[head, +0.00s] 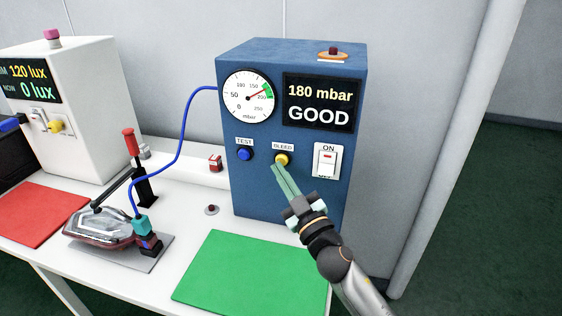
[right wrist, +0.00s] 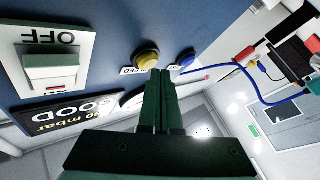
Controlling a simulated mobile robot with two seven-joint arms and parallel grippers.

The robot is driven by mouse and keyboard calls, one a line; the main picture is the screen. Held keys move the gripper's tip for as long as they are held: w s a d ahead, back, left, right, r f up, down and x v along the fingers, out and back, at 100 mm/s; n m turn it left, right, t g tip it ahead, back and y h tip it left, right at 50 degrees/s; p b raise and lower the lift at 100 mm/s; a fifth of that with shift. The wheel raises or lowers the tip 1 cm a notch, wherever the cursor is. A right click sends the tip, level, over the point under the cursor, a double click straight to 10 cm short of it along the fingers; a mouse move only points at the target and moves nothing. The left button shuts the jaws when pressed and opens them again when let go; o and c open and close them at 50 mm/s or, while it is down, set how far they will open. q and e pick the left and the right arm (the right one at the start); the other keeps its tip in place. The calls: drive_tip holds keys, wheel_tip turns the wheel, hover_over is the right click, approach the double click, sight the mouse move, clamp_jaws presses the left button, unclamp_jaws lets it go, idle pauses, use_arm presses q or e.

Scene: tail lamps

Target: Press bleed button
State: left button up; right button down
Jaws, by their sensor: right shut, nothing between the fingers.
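The yellow bleed button (head: 282,159) is on the front of the blue tester box (head: 300,200), under a BLEED label. It also shows in the right wrist view (right wrist: 147,58), just beyond the fingertips. My right gripper (head: 277,166) is shut and empty, its green fingertips close below the button. I cannot tell whether they touch it. The gauge (head: 249,96) needle points near the green zone, and the display (head: 318,104) reads 180 mbar GOOD. My left gripper is not in view.
The blue TEST button (head: 245,154) is left of the bleed button; the ON switch (head: 327,161) is right. A tail lamp (head: 100,226) sits in a clamp fixture with a blue hose (head: 180,130). Green (head: 245,272) and red (head: 35,214) mats lie on the white table.

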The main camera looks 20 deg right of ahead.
drive_tip(key=shift+w+d, duration=0.3)
drive_tip(key=shift+w, duration=0.1)
idle(0.8)
idle(0.4)
drive_tip(key=shift+s+a, duration=0.5)
drive_tip(key=shift+s, duration=0.25)
drive_tip(key=s+a, duration=0.1)
drive_tip(key=s, duration=0.1)
drive_tip(key=s+a, duration=0.1)
drive_tip(key=s, duration=0.1)
drive_tip(key=shift+a, duration=0.4)
drive_tip(key=c, duration=1.5)
unclamp_jaws()
